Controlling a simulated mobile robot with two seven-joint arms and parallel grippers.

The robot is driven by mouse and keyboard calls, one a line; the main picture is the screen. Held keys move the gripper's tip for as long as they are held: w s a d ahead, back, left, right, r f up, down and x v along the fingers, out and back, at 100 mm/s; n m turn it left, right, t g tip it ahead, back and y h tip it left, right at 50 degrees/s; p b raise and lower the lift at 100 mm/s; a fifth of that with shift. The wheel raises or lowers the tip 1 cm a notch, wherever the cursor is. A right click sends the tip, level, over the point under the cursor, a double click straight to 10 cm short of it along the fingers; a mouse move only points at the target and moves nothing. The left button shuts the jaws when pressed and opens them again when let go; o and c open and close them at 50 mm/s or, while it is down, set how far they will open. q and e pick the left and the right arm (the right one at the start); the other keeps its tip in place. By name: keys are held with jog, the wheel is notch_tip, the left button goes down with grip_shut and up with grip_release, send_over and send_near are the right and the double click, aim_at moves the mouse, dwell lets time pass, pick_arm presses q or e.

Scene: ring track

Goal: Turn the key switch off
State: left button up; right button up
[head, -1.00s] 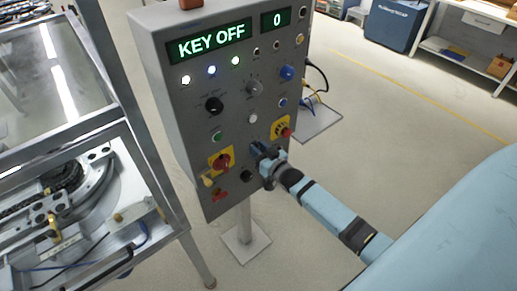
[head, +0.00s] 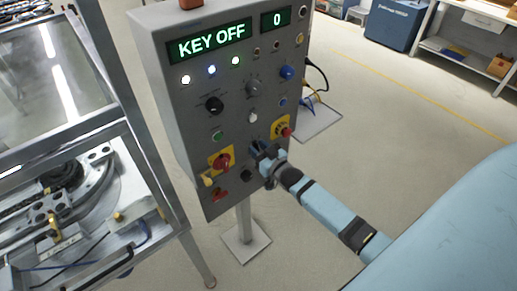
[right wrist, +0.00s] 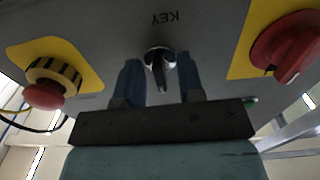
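The key switch (right wrist: 160,62) is a round silver lock with a dark key, under the label KEY, which is upside down in the right wrist view. The panel display (head: 210,43) reads KEY OFF. My right gripper (head: 259,151) is at the lower part of the panel and hides the switch in the head view. In the right wrist view my right gripper (right wrist: 160,76) is open, with one finger on each side of the key and a visible gap to both. My left gripper is not in view.
The grey control panel (head: 183,130) stands on a post. A red knob on a yellow plate (head: 222,161) and a red button on a yellow ring (head: 285,131) flank the gripper. A metal-framed machine (head: 120,150) stands at left.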

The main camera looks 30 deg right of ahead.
jog(key=shift+s, duration=0.1)
jog(key=s+d+b, duration=0.1)
jog(key=s+b, duration=0.1)
jog(key=s, duration=1.1)
jog(key=shift+s, duration=0.3)
